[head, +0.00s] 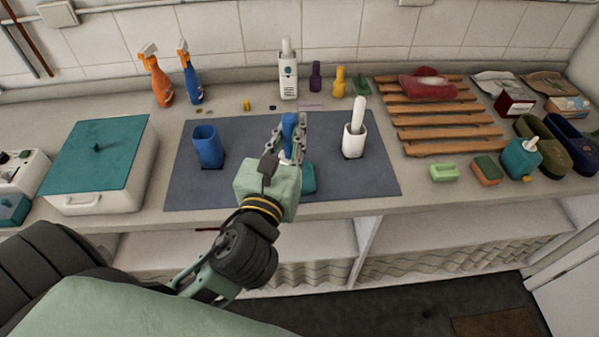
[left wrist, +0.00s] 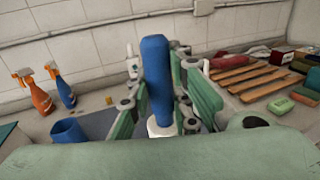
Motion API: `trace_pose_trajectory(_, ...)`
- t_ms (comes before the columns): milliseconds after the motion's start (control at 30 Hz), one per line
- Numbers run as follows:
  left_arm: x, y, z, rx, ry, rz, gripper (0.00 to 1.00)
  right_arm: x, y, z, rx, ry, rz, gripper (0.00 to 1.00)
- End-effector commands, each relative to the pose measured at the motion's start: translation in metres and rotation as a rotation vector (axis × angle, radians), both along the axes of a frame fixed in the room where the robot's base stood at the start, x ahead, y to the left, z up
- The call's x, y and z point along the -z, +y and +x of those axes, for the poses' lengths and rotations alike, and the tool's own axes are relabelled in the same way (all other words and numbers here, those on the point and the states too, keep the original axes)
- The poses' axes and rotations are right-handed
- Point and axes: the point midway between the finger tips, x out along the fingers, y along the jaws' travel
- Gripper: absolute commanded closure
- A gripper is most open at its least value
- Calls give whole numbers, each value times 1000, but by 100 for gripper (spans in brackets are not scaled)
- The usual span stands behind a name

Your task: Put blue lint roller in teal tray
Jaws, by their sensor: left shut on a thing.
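The blue lint roller has a blue handle (head: 289,122) that points up and a white part below it; it also shows upright in the left wrist view (left wrist: 156,75). My left gripper (head: 287,143) is shut on it, above the middle of the dark mat; its fingers stand on either side of the roller in the left wrist view (left wrist: 165,108). A teal piece, which seems to be the teal tray (head: 308,179), lies on the mat just right of my gripper, mostly hidden behind it. My right gripper is not in view.
A blue cup (head: 207,147) and a white holder with a white handle (head: 354,140) stand on the dark mat (head: 370,182). A teal-lidded box (head: 97,155) is at left, a wooden rack (head: 440,135) at right. Bottles line the back. The mat's front left is clear.

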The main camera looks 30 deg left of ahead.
Motion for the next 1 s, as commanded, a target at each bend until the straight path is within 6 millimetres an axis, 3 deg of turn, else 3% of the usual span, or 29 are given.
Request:
trace_pose_trajectory(167, 11, 16, 11, -5, 1, 6, 100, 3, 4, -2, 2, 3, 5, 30)
trace_pose_trajectory(433, 46, 66, 47, -6, 3, 5, 100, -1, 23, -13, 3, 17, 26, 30)
trace_pose_trajectory(600, 63, 88, 63, -4, 2, 3, 100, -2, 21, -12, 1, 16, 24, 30)
trace_pose_trajectory(767, 71, 95, 68, -3, 1, -1, 100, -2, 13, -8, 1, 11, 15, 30)
trace_pose_trajectory(1000, 105, 95, 68, -5, 1, -2, 100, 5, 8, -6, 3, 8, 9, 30)
